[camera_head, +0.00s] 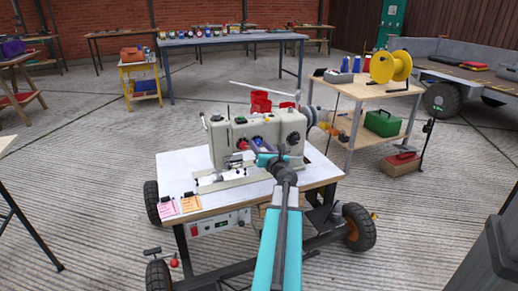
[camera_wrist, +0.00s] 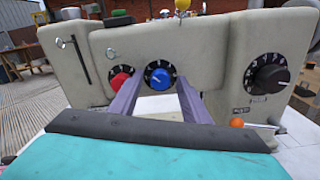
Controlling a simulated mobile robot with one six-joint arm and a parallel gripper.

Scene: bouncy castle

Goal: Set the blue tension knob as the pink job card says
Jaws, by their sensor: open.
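The blue tension knob (camera_wrist: 159,78) is on the front of the cream sewing machine (camera_head: 222,135), inside a black dial with white marks. In the wrist view my gripper (camera_wrist: 161,86) is open, with one purple finger on each side of the lower part of the blue knob. I cannot tell whether the fingers touch it. The knob's exact setting is too small to read. The pink job card (camera_head: 167,209) lies at the left front corner of the white cart top (camera_head: 180,168). Its writing is too small to read.
A red knob (camera_wrist: 120,80) sits close on the left and a larger black dial (camera_wrist: 269,77) on the right. An orange ball-ended lever (camera_wrist: 237,123) sticks out below the black dial. An orange card (camera_head: 190,204) lies beside the pink one.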

